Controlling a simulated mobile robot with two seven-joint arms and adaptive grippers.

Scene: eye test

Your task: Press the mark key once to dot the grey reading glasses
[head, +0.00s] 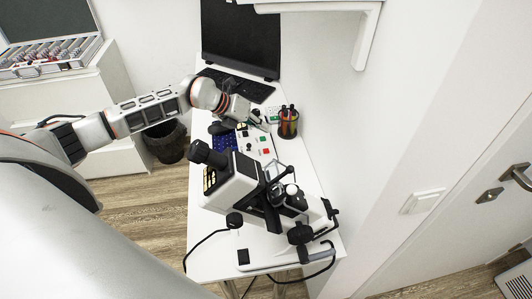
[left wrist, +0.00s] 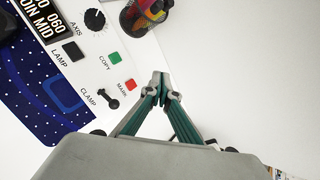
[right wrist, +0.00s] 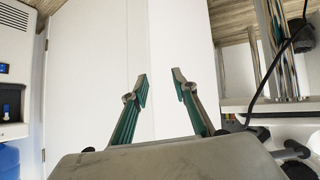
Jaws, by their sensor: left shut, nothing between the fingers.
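In the head view the left gripper (head: 265,127) is at the panel's far end. My right gripper (right wrist: 161,79) is open and empty, away from the table. I cannot make out the grey reading glasses.
A green COPY key (left wrist: 114,57), a CLAMP lever (left wrist: 109,101) and an AXIS knob (left wrist: 95,19) sit near the mark key. A white and black optical instrument (head: 236,187) stands in front. A pen cup (head: 288,124) and laptop (head: 240,40) stand behind.

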